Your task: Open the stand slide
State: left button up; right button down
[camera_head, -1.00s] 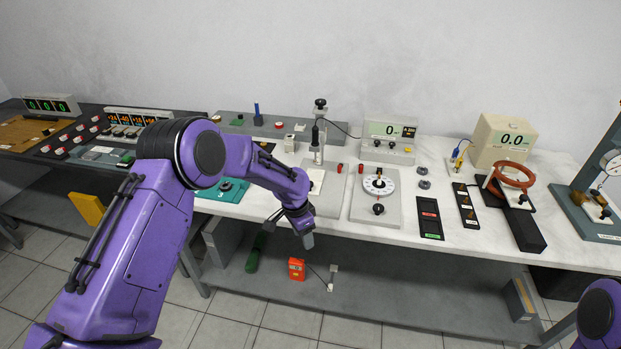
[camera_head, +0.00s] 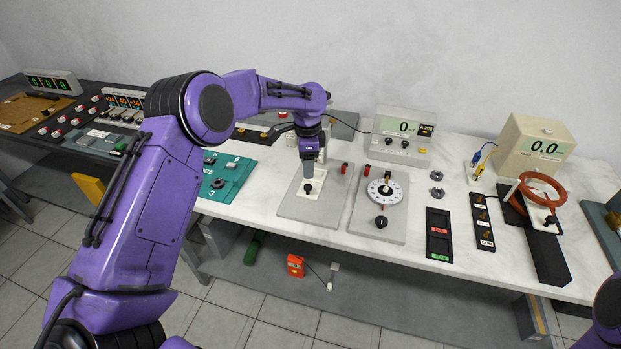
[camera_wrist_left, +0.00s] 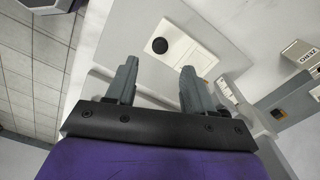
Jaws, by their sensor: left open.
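The stand has a grey base plate (camera_head: 334,210) on the white bench. A small cream slide plate with a dark knob (camera_head: 308,189) lies on it. In the left wrist view the cream plate (camera_wrist_left: 188,50) and its round black knob (camera_wrist_left: 160,45) lie just beyond the fingertips. My left gripper (camera_head: 308,170) points down over the stand, and its arm hides most of the stand's column. In the left wrist view its two fingers (camera_wrist_left: 156,72) are apart with nothing between them. My right gripper is out of view; only part of my right arm shows at the right edge.
A dial plate (camera_head: 370,223) stands just right of the stand, and a teal panel (camera_head: 236,178) lies to its left. A meter (camera_head: 400,137) stands behind. A red coil (camera_head: 541,188) is farther right. The bench's front edge is close to the stand.

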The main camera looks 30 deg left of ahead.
aim_at(308, 187)
pick_arm(q)
notch_tip(308, 187, down, 8)
jog(key=shift+r+p, duration=0.1)
jog(key=shift+p, duration=0.65)
jog(key=shift+s, duration=0.1)
grip_shut()
